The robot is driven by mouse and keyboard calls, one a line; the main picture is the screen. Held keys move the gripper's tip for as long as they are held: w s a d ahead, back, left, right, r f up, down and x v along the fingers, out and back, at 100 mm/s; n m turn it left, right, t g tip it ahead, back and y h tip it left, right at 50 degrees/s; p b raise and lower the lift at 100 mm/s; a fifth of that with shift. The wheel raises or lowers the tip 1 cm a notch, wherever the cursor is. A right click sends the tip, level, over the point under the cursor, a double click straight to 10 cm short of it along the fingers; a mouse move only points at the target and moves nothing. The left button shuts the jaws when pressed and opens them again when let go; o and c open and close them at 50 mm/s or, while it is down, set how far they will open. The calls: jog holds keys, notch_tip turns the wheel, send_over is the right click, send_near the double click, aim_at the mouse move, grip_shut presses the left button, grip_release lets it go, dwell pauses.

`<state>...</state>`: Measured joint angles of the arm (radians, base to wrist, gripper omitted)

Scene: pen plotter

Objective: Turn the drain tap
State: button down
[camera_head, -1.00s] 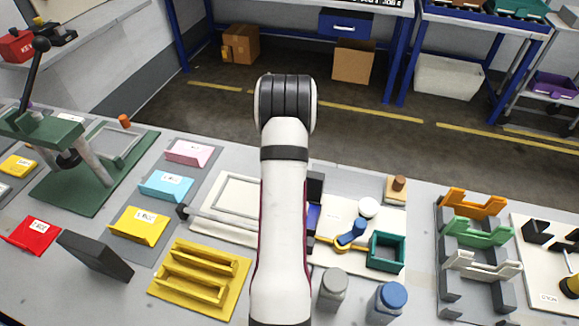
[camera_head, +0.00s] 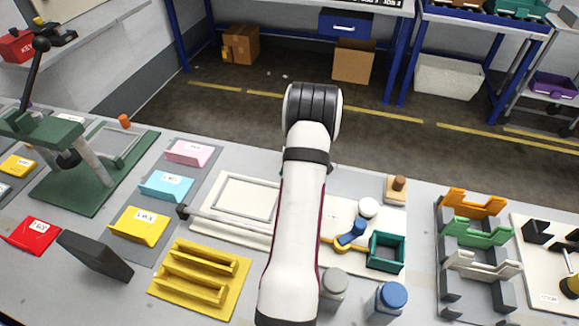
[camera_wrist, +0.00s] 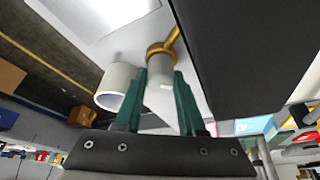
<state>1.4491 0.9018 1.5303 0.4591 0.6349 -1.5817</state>
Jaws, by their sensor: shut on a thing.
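A tap with a blue handle (camera_head: 352,233) and a brass body (camera_head: 341,245) stands on the cream board, right of my arm in the head view. My gripper is hidden behind my arm there. In the wrist view my gripper (camera_wrist: 161,84) has two dark green fingers, shut on a short pale cylinder (camera_wrist: 160,74) with a brass collar (camera_wrist: 160,50) at its far end. I cannot tell whether this piece belongs to the tap. A white hollow cylinder (camera_wrist: 118,86) sits just left of the fingers.
A green open box (camera_head: 386,252) stands right of the tap, and a round white piece (camera_head: 368,207) behind it. A grey-lidded jar (camera_head: 333,287) and a blue-lidded jar (camera_head: 386,302) stand in front. A large black block (camera_wrist: 245,55) fills the right of the wrist view.

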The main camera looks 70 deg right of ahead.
jog(key=shift+n+y, duration=0.4)
jog(key=shift+n, duration=0.6)
jog(key=c, duration=0.5)
grip_release()
jog(key=v, duration=1.5)
jog(key=shift+s+r, duration=0.3)
jog(key=shift+s, duration=0.05)
